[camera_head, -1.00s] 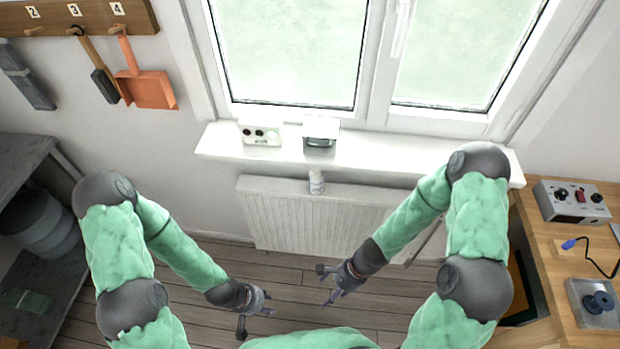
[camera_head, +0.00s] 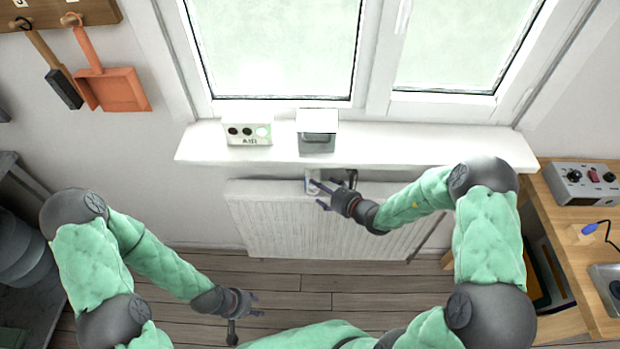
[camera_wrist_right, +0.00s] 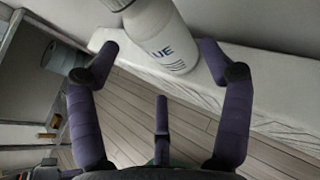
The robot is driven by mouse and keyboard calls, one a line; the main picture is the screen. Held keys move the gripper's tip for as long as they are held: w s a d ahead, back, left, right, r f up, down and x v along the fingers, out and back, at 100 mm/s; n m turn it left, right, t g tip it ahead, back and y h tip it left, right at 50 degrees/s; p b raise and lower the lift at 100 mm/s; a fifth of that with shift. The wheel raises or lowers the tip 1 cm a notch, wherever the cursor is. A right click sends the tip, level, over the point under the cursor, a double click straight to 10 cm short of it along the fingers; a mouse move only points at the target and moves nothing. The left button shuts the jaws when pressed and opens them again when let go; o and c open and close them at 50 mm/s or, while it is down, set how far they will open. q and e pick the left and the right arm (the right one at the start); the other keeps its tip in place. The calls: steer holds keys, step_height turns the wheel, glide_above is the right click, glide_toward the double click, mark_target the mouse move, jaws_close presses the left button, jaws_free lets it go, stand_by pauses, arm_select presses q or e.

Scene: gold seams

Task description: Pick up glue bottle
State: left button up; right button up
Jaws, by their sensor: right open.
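The glue bottle (camera_wrist_right: 155,35) is white, with dark letters "LUE" showing and a grey cap cut off by the top edge of the right wrist view. In the head view, the bottle (camera_head: 310,178) is partly hidden at the radiator's top, below the sill. My right gripper (camera_head: 328,188) is at the bottle with its fingers spread. In the right wrist view, the bottle is between the fingertips of this gripper (camera_wrist_right: 160,55), with no clear grip on it. My left gripper (camera_head: 256,304) is open and empty, low over the floor.
The white radiator (camera_head: 270,215) is under the windowsill (camera_head: 400,145). A grey box (camera_head: 317,135) and a small panel with round dials (camera_head: 247,132) stand on the sill. A wooden bench (camera_head: 560,240) is at right. A dustpan (camera_head: 113,90) hangs at left.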

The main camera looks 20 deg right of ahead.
steer(key=b+x, duration=0.2)
steer(key=x, duration=0.5)
steer(key=shift+s+f, duration=0.1)
steer(key=shift+f, duration=0.05)
steer(key=c, duration=1)
steer(key=shift+c, duration=0.2)
